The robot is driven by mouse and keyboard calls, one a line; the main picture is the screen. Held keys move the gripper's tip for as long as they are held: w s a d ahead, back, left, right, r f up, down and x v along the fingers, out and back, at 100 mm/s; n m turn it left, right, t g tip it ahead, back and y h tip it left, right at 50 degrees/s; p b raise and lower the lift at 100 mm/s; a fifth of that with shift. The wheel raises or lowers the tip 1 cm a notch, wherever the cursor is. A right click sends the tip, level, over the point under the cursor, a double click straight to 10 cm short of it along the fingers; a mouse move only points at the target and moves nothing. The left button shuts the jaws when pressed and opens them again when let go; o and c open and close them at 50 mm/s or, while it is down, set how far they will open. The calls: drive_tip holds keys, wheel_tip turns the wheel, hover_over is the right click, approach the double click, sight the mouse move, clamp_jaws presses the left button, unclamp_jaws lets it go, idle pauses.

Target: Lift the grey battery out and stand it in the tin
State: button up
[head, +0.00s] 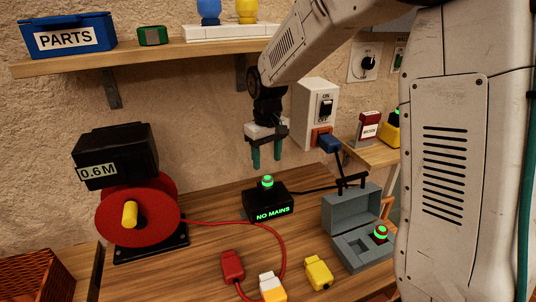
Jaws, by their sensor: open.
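My gripper (267,158) hangs with its two teal fingers pointing down, apart and empty. It is above and behind the black NO MAINS box (268,204) with a green-lit top. A grey case (347,211) with a raised lid sits at the right of the bench, with recesses in its base. A red piece with a green lit ring (380,232) stands in or over its right recess. I cannot make out a grey battery; part of the case is hidden behind my arm. I see nothing that is clearly a tin.
A red cable reel (117,222) stands left, under a black 0.6M box (115,155). Its red cable loops across the bench near red (232,264), white-orange (270,285) and yellow (319,271) plugs. A switch box (316,113) is on the wall. A shelf (151,56) runs above.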

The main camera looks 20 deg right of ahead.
sight(267, 177)
wheel_tip(267, 177, down, 7)
drive_tip(key=shift+f, duration=0.2)
idle(0.3)
drive_tip(key=c, duration=1.2)
drive_tip(key=shift+o, duration=0.2)
drive_tip(key=shift+r, duration=0.15)
